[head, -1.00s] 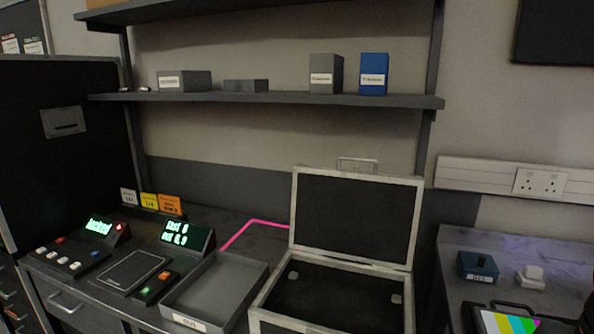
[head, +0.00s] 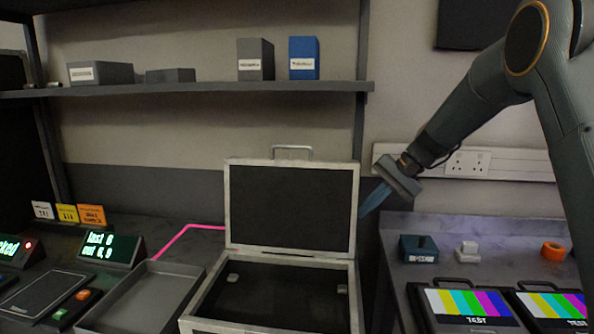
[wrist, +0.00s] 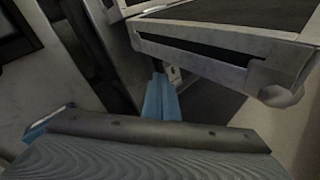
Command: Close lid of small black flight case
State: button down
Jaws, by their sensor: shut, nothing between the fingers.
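The small black flight case has silver edging and stands open on the bench in the head view. Its black-lined lid (head: 290,208) stands upright at the back, with a handle on its top edge. Its base (head: 205,325) is open toward me, with a dark interior. My gripper (head: 374,199) is shut and empty, just right of the lid's right edge, with its blue fingers pointing down-left. In the wrist view the fingers (wrist: 160,97) reach close to a silver-edged part of the case (wrist: 200,55). I cannot tell whether they touch it.
A grey tray (head: 108,325) sits left of the case, near a lit display (head: 110,247). A shelf (head: 200,89) with boxes runs above. The right bench holds a blue box (head: 418,249) and colour-bar screens (head: 468,302). A socket strip (head: 520,166) is on the wall.

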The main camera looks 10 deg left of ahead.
aim_at(296, 161)
jog(key=w+a+r+n+g+y+b, duration=0.55)
jog(key=w+a+r+y, duration=0.25)
jog(key=a+r+y, duration=0.25)
jog(key=shift+n+g, duration=0.35)
jog(key=shift+g, duration=0.1)
jog(key=shift+s+a+r+p, duration=0.2)
jog(key=shift+s+a+p, duration=0.95)
jog(key=shift+a, duration=0.4)
jog(key=shift+s+a+r+p, duration=0.2)
jog(key=shift+s+a+p, duration=0.9)
jog(key=shift+a, duration=0.4)
jog(key=shift+s+a+r+p, duration=0.2)
jog(key=shift+s+a+p, duration=0.95)
jog(key=shift+a, duration=0.4)
